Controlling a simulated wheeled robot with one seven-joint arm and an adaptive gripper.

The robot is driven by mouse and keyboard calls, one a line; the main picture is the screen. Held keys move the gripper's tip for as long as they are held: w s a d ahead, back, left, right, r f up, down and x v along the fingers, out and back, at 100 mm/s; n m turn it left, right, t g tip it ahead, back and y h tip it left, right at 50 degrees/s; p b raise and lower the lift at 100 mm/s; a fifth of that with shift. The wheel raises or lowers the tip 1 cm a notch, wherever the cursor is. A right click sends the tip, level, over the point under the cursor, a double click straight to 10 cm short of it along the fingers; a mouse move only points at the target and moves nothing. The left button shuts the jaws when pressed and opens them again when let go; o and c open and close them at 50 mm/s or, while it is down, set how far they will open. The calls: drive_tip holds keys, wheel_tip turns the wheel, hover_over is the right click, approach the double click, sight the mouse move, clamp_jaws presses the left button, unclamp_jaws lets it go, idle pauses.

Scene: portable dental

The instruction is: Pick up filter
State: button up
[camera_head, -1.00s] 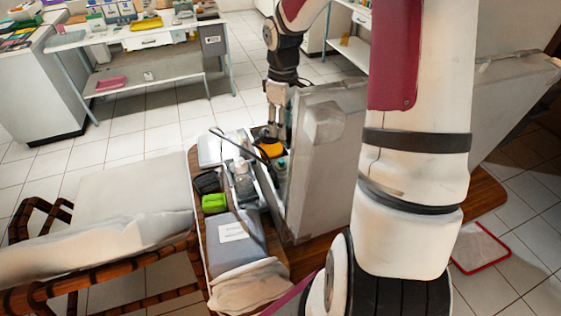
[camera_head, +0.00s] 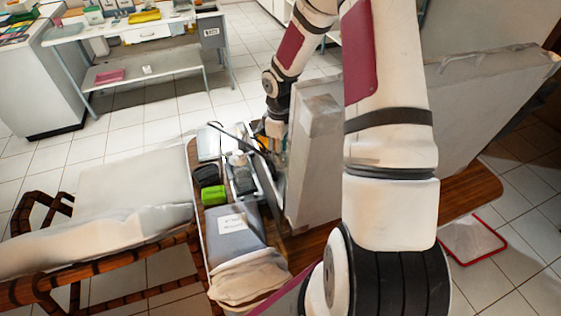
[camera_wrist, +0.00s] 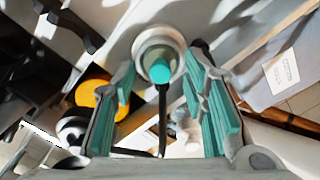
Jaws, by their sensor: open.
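A round pale piece with a teal centre (camera_wrist: 159,62) lies between the fingertips in the wrist view. It may be the filter, but I cannot be sure. A thin dark rod or tube runs down from it in the picture. My gripper (camera_wrist: 160,76) is open, with a teal-padded finger on each side of the piece. I cannot tell whether either finger touches it. In the head view my gripper (camera_head: 275,130) is low at the tray's far end, partly hidden by the grey upright case.
An orange and black round object (camera_wrist: 95,94) is close beside the left finger. The narrow tray (camera_head: 245,190) holds bottles. A green box (camera_head: 213,194) and a black item stand to its left. The grey upright case (camera_head: 314,165) closely borders the right side.

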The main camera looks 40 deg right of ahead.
drive_tip(key=shift+f, duration=0.3)
clamp_jaws()
drive_tip(key=shift+r, duration=0.15)
